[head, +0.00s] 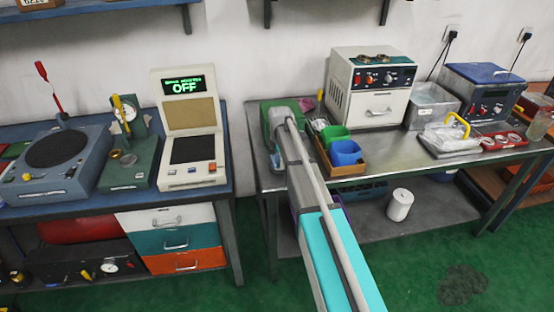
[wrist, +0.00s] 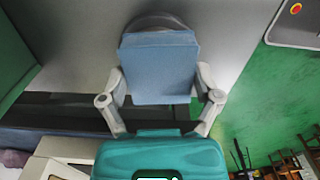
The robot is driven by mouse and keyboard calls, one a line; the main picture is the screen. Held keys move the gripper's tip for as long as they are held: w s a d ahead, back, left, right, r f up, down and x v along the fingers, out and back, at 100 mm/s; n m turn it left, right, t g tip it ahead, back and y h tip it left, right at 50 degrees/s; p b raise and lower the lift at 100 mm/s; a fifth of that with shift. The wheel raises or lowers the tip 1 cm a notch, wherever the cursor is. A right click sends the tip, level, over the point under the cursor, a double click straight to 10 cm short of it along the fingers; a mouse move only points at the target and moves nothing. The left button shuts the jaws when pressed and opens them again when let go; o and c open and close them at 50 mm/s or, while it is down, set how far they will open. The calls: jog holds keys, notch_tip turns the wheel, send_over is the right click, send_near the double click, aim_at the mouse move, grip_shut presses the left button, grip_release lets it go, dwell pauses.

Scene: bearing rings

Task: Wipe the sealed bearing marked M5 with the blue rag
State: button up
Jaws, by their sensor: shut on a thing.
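My gripper (wrist: 160,98) shows in the wrist view with its two grey fingers closed on the sides of a folded blue rag (wrist: 158,65). A dark grey rounded thing (wrist: 158,20) shows just past the rag's far edge. The rag hides most of it, and I cannot tell what it is or whether they touch. In the head view my arm hides the gripper's fingers. Ring-shaped parts (head: 375,57) lie on top of the cream oven, and more rings (head: 502,139) lie in a red tray at the right. No M5 mark is readable.
The steel bench also holds the cream oven (head: 369,88), a wooden tray with green and blue bins (head: 346,153), a clear bin (head: 433,105) and a bagged item (head: 446,137). The left bench holds a turntable device (head: 54,165), a green gauge stand (head: 128,150) and a console reading OFF (head: 190,130).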

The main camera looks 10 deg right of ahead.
jog(key=shift+d, duration=0.75)
jog(key=shift+a, duration=0.1)
jog(key=shift+w+a, duration=0.2)
jog(key=shift+a, duration=0.55)
jog(key=shift+w+a, duration=0.15)
jog(key=shift+a, duration=0.55)
jog(key=shift+d, duration=0.1)
jog(key=shift+s+d, duration=0.1)
jog(key=shift+d, duration=1.4)
